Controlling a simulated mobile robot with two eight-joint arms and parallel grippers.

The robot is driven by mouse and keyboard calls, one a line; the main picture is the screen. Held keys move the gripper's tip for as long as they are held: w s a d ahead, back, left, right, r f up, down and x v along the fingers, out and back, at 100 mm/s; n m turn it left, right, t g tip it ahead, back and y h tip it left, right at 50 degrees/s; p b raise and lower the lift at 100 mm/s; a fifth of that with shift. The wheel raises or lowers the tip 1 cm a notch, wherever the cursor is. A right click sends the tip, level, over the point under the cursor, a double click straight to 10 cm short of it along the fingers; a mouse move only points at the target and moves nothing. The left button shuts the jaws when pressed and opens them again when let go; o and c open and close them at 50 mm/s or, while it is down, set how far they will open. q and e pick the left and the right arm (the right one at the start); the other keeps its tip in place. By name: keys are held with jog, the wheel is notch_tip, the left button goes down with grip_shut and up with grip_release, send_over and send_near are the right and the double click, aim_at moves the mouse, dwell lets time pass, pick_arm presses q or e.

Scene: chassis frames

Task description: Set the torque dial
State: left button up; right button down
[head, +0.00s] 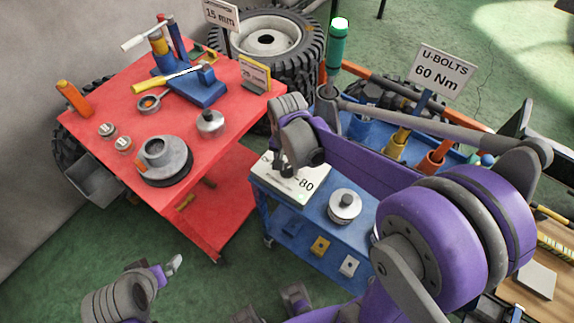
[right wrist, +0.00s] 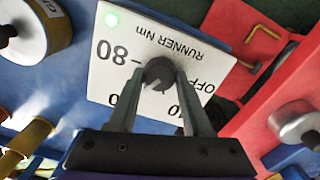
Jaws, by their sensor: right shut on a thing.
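The torque dial is a dark round knob (right wrist: 159,73) on a white plate (right wrist: 120,75). The plate reads "RUNNER Nm", with "OFF", "40" and "80" upside down in the right wrist view; another number is partly hidden by a finger. A green light (right wrist: 110,20) glows at the plate's corner. My right gripper (right wrist: 160,80) is shut on the knob, one finger on each side. In the head view the plate (head: 305,172) lies on the blue cart, and my right gripper (head: 286,168) hides the knob. My left gripper (head: 176,263) is low at the left, away from the dial; its jaw opening is unclear.
A red table (head: 105,90) with tools and metal parts stands at the left. A "U-BOLTS 60 Nm" sign (head: 443,72) stands at the back right. Green floor (head: 60,255) is clear at the lower left.

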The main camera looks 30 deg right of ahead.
aim_at(287, 168)
jog(key=n, duration=0.5)
jog(key=shift+n+b, duration=0.3)
jog(key=shift+b, duration=0.05)
jog(key=n, duration=0.6)
jog(key=shift+b, duration=0.3)
jog(key=n, duration=0.6)
jog(key=shift+n, duration=0.3)
jog(key=n, duration=0.5)
jog(key=shift+b, duration=0.3)
jog(key=shift+n, duration=0.3)
jog(key=shift+c, duration=1.7)
grip_release()
notch_tip(287, 168, up, 11)
jog(key=p, duration=0.1)
